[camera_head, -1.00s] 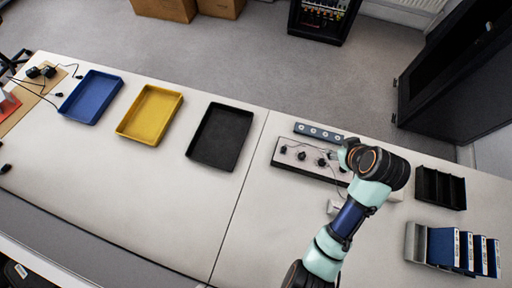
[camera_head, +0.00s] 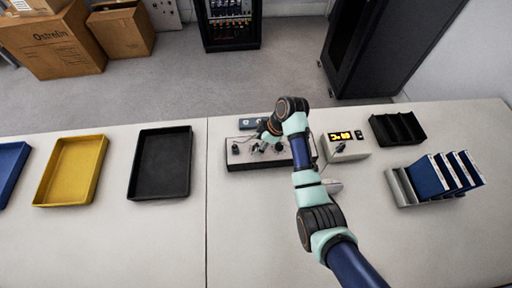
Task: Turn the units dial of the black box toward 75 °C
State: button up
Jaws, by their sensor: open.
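A low box with a pale top and dark edges (camera_head: 244,160) lies on the table. Black knobs or plugs stand in a row on it; one knob (camera_head: 235,148) shows near its left end. My gripper (camera_head: 259,149) is over the middle of this box, open, close to the knobs; contact cannot be told. My arm hides the box's right part. Behind it lies a dark grey strip (camera_head: 248,124) with pale round spots, partly hidden by my arm. I cannot tell which part is the units dial, and no temperature marking is legible.
Right of my arm stands a white device (camera_head: 352,153) with a lit yellow display (camera_head: 341,136), unreadable. A black divided tray (camera_head: 398,128) and a rack of blue binders (camera_head: 430,180) are farther right. Black (camera_head: 160,163) and yellow (camera_head: 72,170) trays lie left. The front table is clear.

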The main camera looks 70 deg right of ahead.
jog(key=shift+x, duration=1.15)
grip_shut()
jog(key=shift+r, duration=0.15)
